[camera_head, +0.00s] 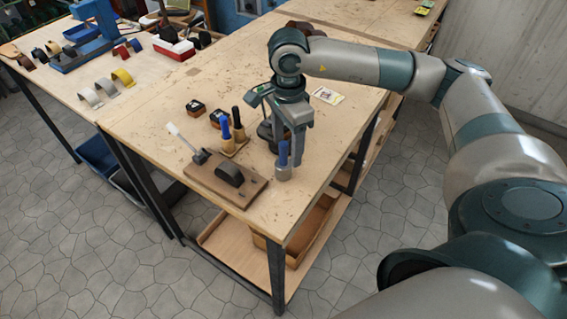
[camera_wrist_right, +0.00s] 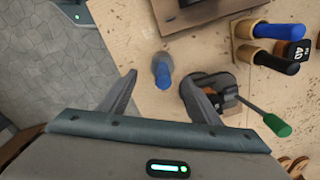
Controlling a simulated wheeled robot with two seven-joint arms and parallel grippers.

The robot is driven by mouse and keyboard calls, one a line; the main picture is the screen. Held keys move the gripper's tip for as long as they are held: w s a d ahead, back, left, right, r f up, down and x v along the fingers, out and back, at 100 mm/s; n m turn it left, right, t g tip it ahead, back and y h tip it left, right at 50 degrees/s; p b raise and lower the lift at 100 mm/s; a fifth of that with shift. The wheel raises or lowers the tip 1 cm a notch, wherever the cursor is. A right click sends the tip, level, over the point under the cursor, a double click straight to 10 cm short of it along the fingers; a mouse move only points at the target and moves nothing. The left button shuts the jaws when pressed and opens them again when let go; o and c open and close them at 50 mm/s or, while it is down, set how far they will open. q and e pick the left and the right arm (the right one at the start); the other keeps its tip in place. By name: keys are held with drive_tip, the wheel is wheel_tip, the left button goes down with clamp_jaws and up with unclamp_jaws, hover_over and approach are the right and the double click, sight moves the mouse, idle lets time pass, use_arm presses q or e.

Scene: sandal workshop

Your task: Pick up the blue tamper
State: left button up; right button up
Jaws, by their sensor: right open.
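The blue tamper (camera_head: 283,174) stands upright on the near right part of the wooden workbench, with a blue handle above a grey metal base. In the right wrist view the tamper (camera_wrist_right: 163,73) shows between and slightly beyond the fingertips. My right gripper (camera_head: 287,150) points down over the bench, just behind the tamper in the head view. Its two fingers (camera_wrist_right: 158,80) are apart with nothing held. I cannot tell whether a finger touches the tamper. My left gripper is not in view.
A dark tool with a green handle (camera_wrist_right: 278,125) stands close beside my right gripper. A wooden board with a black block (camera_head: 229,175) lies left of the tamper. A wooden holder (camera_head: 233,148) carries blue-handled and black-handled tools. The bench's right edge is near.

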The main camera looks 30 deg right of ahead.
sight(283, 157)
drive_tip(key=shift+a+f+p, duration=0.3)
drive_tip(key=shift+f+p, duration=0.25)
drive_tip(key=shift+p, duration=0.1)
drive_tip(key=f, duration=0.1)
drive_tip(key=f+p, duration=0.1)
drive_tip(key=f, duration=0.1)
drive_tip(key=shift+w+a+p, duration=0.1)
drive_tip(key=shift+w+p, duration=0.1)
drive_tip(key=shift+p, duration=0.1)
drive_tip(key=shift+f, duration=0.35)
drive_tip(key=shift+c, duration=0.3)
drive_tip(key=c, duration=1.2)
drive_tip(key=shift+o, duration=0.2)
drive_tip(key=shift+r, duration=0.15)
